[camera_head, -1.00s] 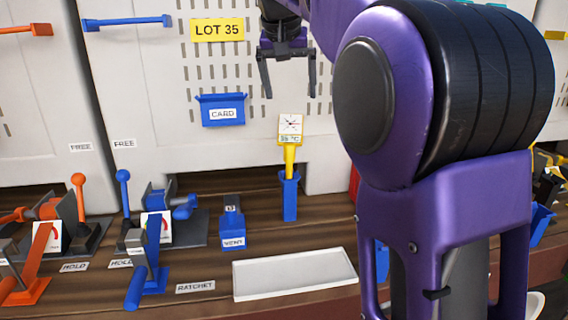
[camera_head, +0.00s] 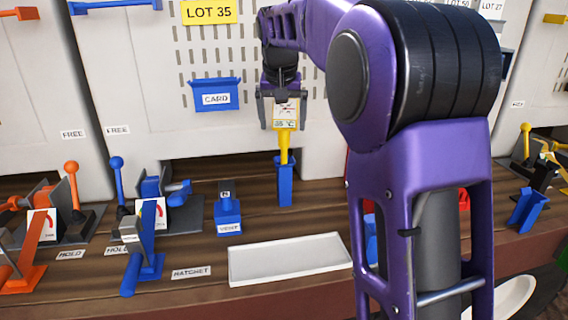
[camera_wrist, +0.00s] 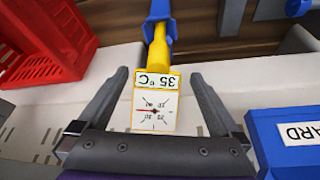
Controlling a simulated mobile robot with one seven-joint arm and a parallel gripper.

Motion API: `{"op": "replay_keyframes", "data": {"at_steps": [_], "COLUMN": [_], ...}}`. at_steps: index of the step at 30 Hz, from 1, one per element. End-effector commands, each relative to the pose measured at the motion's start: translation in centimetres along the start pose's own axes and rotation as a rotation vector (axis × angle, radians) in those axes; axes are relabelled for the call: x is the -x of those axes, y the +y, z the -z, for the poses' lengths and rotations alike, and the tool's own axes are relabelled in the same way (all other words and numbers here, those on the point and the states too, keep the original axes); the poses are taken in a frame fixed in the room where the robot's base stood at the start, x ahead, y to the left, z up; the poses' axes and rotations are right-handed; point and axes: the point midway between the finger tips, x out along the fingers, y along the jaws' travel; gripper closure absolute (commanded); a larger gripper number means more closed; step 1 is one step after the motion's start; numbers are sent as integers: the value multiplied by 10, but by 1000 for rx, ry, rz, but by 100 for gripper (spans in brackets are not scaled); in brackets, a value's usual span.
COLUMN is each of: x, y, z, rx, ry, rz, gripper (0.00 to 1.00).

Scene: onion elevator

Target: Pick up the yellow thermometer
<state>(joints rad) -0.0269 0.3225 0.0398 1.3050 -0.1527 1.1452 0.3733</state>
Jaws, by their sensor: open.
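The yellow thermometer (camera_head: 285,142) stands upright in a narrow blue holder (camera_head: 285,184) on the wooden bench. Its square dial head faces out, with a 35 °C label below the dial. My gripper (camera_head: 282,122) is open, with one finger on each side of the dial head. In the wrist view the thermometer (camera_wrist: 157,100) lies between the two open fingers of my gripper (camera_wrist: 158,90), with a gap on both sides. The thermometer's lower stem is hidden inside the blue holder (camera_wrist: 160,12).
A blue CARD box (camera_head: 216,95) hangs on the pegboard to the left, close to one finger in the wrist view. A red basket (camera_wrist: 45,42) shows in the wrist view. A white tray (camera_head: 236,270) lies in front of the holder. A small blue vent unit (camera_head: 228,208) stands left of it.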

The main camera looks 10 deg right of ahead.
Motion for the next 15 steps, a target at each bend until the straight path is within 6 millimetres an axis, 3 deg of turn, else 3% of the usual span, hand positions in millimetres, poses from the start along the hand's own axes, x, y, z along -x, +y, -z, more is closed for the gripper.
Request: {"op": "replay_keyframes", "data": {"at_steps": [9, 15], "x": [-44, -48], "y": [3, 3], "z": [5, 5], "rx": [1, 0], "ry": [-2, 0], "rz": [-1, 0], "gripper": [0, 0]}}
